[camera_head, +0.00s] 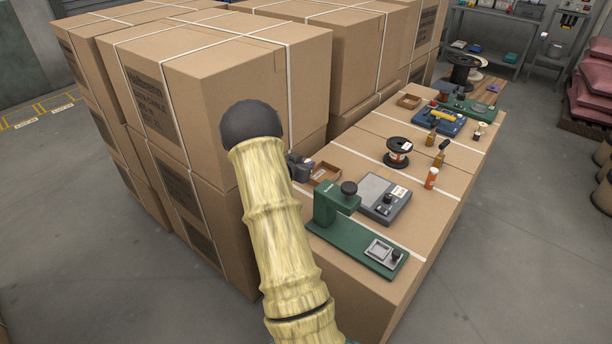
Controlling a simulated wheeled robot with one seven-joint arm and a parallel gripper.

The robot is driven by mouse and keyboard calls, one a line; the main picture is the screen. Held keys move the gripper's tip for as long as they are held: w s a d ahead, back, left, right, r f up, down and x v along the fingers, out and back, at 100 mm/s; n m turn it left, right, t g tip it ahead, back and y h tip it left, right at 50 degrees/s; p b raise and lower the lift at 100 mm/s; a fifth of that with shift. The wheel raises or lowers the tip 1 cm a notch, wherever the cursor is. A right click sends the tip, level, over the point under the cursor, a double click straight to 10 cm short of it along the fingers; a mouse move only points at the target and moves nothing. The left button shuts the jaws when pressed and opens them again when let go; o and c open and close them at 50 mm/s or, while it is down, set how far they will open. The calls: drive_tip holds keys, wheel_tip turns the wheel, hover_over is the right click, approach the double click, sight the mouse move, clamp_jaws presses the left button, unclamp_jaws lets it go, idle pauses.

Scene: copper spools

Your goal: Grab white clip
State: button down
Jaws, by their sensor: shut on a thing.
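I cannot make out a white clip in the head view. My arm (275,225) rises from the bottom middle and ends in view at a dark rounded joint (251,125). My gripper is not clearly in view, and what it holds cannot be seen. A small dark object (299,167) shows just right of my arm, partly hidden by it; I cannot tell what it is.
A carton worktop (425,190) holds a green press (335,207), a grey scale (379,195), a copper spool (398,151), bottles and a small open box (325,172). Tall stacked cartons (215,85) stand left and behind. Floor (520,250) is clear at right.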

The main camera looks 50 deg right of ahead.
wheel_tip(320, 180, up, 3)
drive_tip(key=shift+r, duration=0.2)
idle(0.5)
